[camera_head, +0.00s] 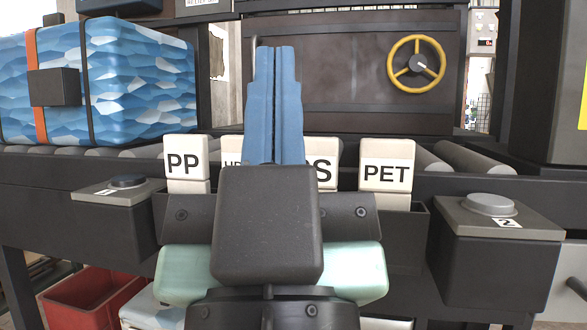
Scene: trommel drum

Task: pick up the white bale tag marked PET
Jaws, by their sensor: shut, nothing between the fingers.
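The white bale tag marked PET (386,175) stands upright at the right end of a row of white tags, its lower part in a dark holder (406,235). My gripper (275,100) is in the middle of the view, its blue fingers pointing up and closed together with nothing between them. It is left of the PET tag and apart from it in the picture. My gripper hides part of the tags in the middle of the row.
A PP tag (184,160) stands at the left end; two more tags are partly hidden. Button boxes 1 (118,215) and 2 (497,255) flank the holder. Behind are rollers (473,158), a blue strapped bale (140,85) and a door with a yellow handwheel (391,71).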

